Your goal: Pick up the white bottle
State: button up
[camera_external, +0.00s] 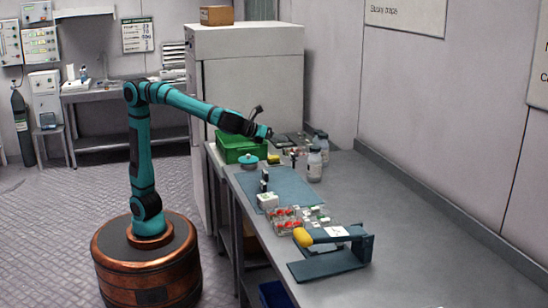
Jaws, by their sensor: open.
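A green crate (236,147), a teal round pot (249,162) and a blue mat (290,187) lie left of the bottles. Clear boxes with red berries (287,223) and a blue device with a yellow end (333,250) stand nearer. The table's right front is clear.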

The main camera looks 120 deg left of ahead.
jog(key=m+y, duration=0.1)
jog(key=m, duration=0.1)
send_near(319, 147)
jog(key=x, duration=0.5)
jog(key=shift+s+a+f, duration=0.2)
jog(key=shift+a+f, duration=0.05)
jog(key=shift+a, duration=0.05)
jog(key=shift+f+x, duration=0.15)
jog(key=shift+x, duration=1.2)
jog(key=shift+f+x, duration=0.15)
jog(key=shift+x, duration=1.2)
jog(key=shift+s+d, duration=0.1)
jog(key=shift+c, duration=0.2)
grip_shut()
